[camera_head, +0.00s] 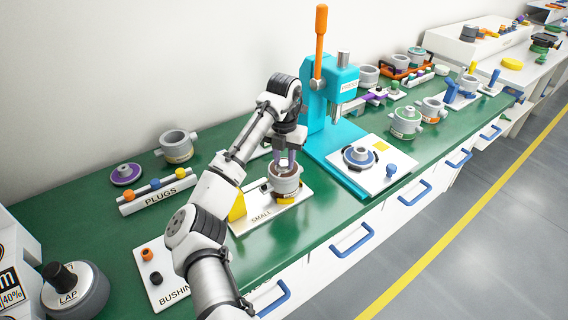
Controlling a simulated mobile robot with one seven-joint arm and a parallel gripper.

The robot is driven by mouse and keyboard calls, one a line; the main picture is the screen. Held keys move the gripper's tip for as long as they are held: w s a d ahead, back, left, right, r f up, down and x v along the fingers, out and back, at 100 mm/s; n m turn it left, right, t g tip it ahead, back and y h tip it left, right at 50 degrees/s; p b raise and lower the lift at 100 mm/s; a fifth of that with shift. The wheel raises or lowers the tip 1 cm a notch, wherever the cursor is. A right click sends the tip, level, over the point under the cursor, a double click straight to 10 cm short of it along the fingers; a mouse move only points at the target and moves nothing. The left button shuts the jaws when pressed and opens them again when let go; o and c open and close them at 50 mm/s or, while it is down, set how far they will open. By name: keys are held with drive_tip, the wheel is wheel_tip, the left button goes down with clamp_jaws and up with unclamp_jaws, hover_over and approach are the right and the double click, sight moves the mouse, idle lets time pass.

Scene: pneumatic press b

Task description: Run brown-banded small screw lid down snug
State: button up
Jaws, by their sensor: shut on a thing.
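A grey side-lugged pot (285,186) stands upright in a fixture on the white board marked SMALL (257,217). My gripper (284,166) points straight down at the pot's top, with its fingers at the mouth. It is shut on what I take to be the small screw lid, mostly hidden by the fingers and the pot's rim. The brown band cannot be made out, nor how deep the lid sits. A yellow block (237,207) stands at the board's left end.
A turquoise press (331,90) with an orange lever stands just right of my gripper. Right of it is a white board (392,168) with a ringed part. A PLUGS rack (159,190), an open grey pot (178,147) and a purple-ringed lid (126,174) lie left.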

sight(284, 162)
drive_tip(key=shift+r+m+b, duration=0.15)
drive_tip(key=shift+m+b, duration=0.5)
drive_tip(key=shift+m, duration=0.05)
drive_tip(key=o, duration=0.9)
drive_tip(key=shift+o, duration=0.5)
wheel_tip(284, 162, up, 14)
